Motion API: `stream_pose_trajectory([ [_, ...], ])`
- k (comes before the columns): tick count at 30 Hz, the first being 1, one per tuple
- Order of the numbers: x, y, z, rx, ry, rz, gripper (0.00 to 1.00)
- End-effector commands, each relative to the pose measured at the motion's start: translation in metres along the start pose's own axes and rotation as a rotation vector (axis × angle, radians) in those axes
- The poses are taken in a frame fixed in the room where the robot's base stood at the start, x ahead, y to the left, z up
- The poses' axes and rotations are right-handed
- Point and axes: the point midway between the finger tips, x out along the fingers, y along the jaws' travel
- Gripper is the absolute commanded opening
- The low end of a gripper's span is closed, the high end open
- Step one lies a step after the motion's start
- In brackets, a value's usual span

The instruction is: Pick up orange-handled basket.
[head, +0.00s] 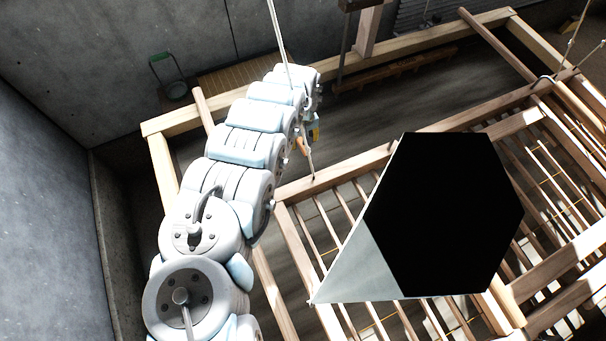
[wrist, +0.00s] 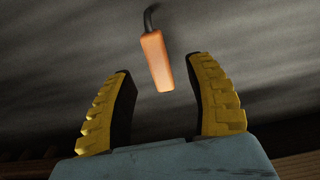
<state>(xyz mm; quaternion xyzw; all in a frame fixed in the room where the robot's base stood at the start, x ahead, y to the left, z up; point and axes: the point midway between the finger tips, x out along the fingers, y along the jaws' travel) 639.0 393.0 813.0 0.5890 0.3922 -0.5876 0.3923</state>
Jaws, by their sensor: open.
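An orange handle (wrist: 157,62) with a dark curved wire at its top hangs in the upper middle of the wrist view. It lies between the tips of my gripper (wrist: 159,66), whose yellow, dark-lined fingers stand wide apart. A gap shows on both sides of the handle. I cannot tell how far beyond the tips it is. In the head view a small orange piece (head: 302,146) shows beside my gripper (head: 314,132), which is small and partly hidden by my arm. The basket's body is not visible in either view.
A slatted wooden frame (head: 345,173) fills the middle and right. A rope (head: 277,35) hangs past my arm. A green-handled container (head: 174,88) stands at the back left. Concrete walls (head: 45,190) border the left. A large black hexagonal shape (head: 445,215) hides part of the frame.

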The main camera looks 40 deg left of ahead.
Motion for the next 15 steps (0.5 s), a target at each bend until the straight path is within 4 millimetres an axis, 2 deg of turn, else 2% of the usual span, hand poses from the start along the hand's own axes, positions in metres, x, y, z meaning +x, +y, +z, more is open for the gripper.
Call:
stream_pose_trajectory([
  [6, 0.018, 0.001, 0.002, -0.001, -0.002, 0.0, 0.54],
  [15, 0.032, 0.0, 0.002, -0.002, -0.004, -0.002, 0.54],
])
